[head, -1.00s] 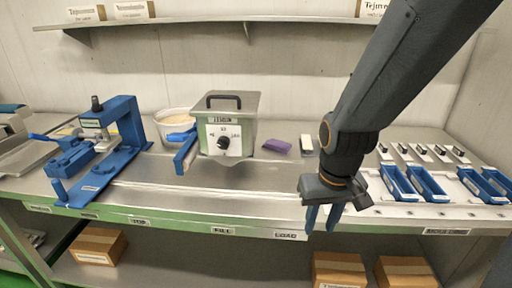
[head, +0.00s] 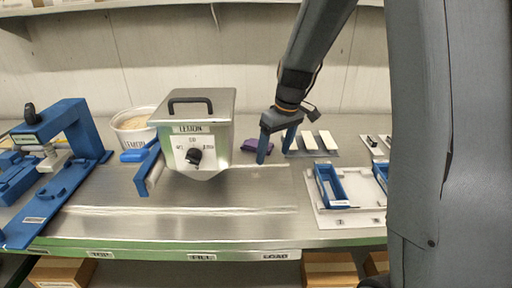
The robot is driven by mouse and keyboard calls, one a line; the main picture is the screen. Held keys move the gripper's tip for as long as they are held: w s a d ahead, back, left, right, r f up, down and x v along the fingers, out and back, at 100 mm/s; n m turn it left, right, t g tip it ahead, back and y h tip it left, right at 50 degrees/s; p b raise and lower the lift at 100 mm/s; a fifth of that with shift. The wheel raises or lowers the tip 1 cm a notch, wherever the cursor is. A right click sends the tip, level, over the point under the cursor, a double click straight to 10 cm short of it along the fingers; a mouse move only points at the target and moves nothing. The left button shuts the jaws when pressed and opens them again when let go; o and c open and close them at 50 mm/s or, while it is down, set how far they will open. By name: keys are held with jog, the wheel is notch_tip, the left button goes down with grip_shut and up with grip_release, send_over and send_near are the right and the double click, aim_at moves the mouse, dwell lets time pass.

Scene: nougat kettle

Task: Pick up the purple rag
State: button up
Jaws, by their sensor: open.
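The purple rag (head: 254,145) lies flat on the steel worktop, just right of the lemon kettle and partly hidden by my gripper. My gripper (head: 275,156) points downward with its two blue fingers apart and nothing between them. Its fingertips are in front of the rag and a little to the right, from this view. I cannot tell how high the fingertips are above the worktop.
The metal kettle (head: 206,127) labelled LEMON stands left of the rag, with a blue chute (head: 148,168). White bars (head: 318,141) and a blue mould (head: 329,186) on a white board are to the right. A white tub (head: 132,130) and blue press (head: 62,150) stand left. The front worktop is clear.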

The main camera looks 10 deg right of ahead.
jog(key=w+n, duration=0.2)
jog(key=w, duration=0.4)
jog(key=w+d+f+n+y, duration=0.1)
jog(key=w+n, duration=0.1)
jog(key=w, duration=0.3)
jog(key=w+d+n+y, duration=0.1)
jog(key=w+n, duration=0.1)
jog(key=w, duration=0.4)
jog(key=shift+w+f+t+b, duration=0.25)
jog(key=shift+w+t+b, duration=0.05)
jog(key=shift+w+t, duration=0.1)
jog(key=shift+w+p+x, duration=0.2)
jog(key=shift+p+x, duration=0.7)
jog(key=shift+x, duration=1)
jog(key=shift+w+p+x, duration=0.15)
jog(key=shift+p+x, duration=0.75)
jog(key=shift+x, duration=1)
jog(key=shift+d, duration=0.1)
jog(key=shift+r, duration=0.1)
jog(key=c, duration=1.2)
notch_tip(320, 180, up, 10)
jog(key=b, duration=0.3)
jog(key=shift+b, duration=0.3)
